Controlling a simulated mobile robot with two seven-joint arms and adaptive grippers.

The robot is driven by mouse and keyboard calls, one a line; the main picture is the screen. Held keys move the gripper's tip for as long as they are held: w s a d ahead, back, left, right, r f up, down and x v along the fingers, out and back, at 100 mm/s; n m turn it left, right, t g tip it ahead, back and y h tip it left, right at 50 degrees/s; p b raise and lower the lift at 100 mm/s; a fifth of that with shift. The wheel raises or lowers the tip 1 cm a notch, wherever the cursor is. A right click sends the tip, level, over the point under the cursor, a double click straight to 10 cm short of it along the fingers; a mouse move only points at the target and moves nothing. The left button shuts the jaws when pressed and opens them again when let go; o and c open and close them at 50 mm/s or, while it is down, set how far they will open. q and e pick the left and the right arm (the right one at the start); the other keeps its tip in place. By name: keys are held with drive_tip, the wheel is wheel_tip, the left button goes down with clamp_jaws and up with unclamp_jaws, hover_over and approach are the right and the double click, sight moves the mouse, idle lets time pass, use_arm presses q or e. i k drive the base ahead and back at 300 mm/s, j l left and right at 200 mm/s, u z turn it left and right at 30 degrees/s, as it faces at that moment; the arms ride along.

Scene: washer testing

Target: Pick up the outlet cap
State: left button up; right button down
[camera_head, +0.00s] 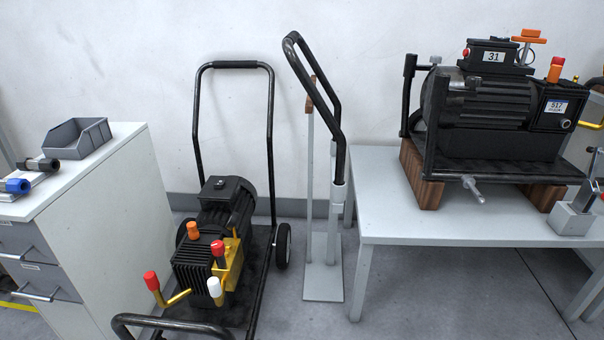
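No part is marked as the outlet cap, and I cannot tell which one it is. The wheeled pump on the floor carries an orange cap (193,231), a red cap (217,248), a white cap (214,287) and another red cap (151,281) on a yellow pipe. The pump on the table (487,100) has an orange-red cap (556,69) at its top right and an orange T-shaped piece (529,36) beside it. Neither of my grippers is in view.
A grey table (480,229) bears the second pump on wooden blocks. A grey bin (77,138) and blue-ended and black tools lie on the white cabinet (90,185) at left. A black trolley handle (233,65) and a pole stand between.

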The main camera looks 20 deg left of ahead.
sight(214, 286)
drive_tip(key=u, duration=1.2)
drive_tip(key=i+u, duration=0.35)
drive_tip(key=i, duration=0.4)
